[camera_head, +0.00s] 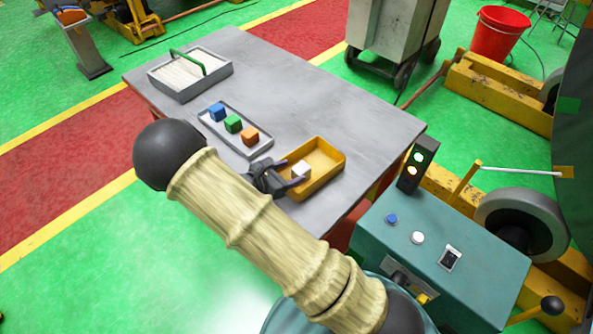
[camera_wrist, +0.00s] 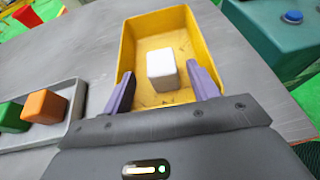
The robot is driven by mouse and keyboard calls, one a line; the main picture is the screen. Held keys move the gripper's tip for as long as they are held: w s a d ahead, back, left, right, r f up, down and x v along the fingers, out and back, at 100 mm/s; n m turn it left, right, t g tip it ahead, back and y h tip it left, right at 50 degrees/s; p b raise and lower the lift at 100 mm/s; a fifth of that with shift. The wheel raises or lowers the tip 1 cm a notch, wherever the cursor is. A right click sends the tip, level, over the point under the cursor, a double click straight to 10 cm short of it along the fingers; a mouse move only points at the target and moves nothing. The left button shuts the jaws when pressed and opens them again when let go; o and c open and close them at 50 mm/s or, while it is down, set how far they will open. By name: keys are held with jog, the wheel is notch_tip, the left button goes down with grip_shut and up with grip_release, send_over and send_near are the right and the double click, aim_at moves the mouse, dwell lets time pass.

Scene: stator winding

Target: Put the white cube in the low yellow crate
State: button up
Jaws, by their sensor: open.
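The white cube (camera_head: 301,170) is at the low yellow crate (camera_head: 327,153) on the grey table. In the wrist view the white cube (camera_wrist: 161,69) shows against the floor of the yellow crate (camera_wrist: 128,45), toward its near end. My gripper (camera_head: 290,174) is at the crate's near left side. In the wrist view my gripper (camera_wrist: 163,85) has its purple fingers spread on either side of the cube, with gaps between them and it. The cube's underside is hidden, but it appears to rest on the crate floor.
A grey tray (camera_head: 262,154) left of the crate holds a blue cube (camera_head: 217,112), a green cube (camera_head: 233,123) and an orange cube (camera_head: 250,136). The table's right half (camera_head: 345,110) is clear behind the crate.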

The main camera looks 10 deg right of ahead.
jog(key=b+v, duration=0.1)
jog(key=v, duration=0.7)
jog(key=shift+a, duration=0.15)
jog(key=shift+s+r, duration=0.1)
jog(key=s+d+r+m+g+y, duration=0.2)
jog(key=s+d+r+m+y, duration=0.2)
jog(key=m, duration=0.8)
jog(key=s+d+r+m+g+y, duration=0.2)
jog(key=s+d+r+m+y, duration=0.3)
jog(key=m, duration=0.7)
jog(key=s+d+y, duration=0.2)
jog(key=s+d, duration=0.2)
jog(key=shift+d, duration=0.25)
